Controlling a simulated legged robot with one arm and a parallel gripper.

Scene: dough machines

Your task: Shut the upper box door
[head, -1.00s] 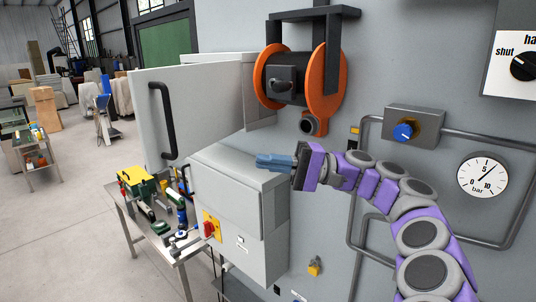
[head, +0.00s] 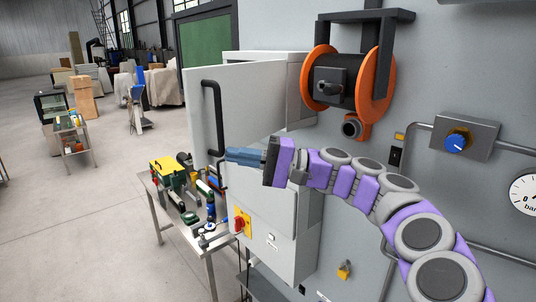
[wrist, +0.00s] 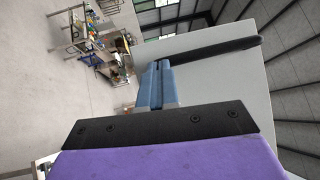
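The upper box (head: 299,100) is on the grey wall. Its light grey door (head: 255,105) stands wide open, swung out to the left, with a black bar handle (head: 219,115) near its free edge. My gripper (head: 230,155) has blue fingers that lie together, holding nothing. It points left, at the door's lower part, just right of the handle's lower end. In the wrist view the fingers (wrist: 157,72) lie beside the door panel (wrist: 225,90), with the handle (wrist: 215,48) beyond them. I cannot tell whether they touch the door.
A lower grey box (head: 275,215) with a red and yellow switch (head: 241,222) sits below my gripper. A metal table (head: 193,245) with tools stands to its left. An orange reel (head: 378,70) hangs on the wall at right. Open floor lies left.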

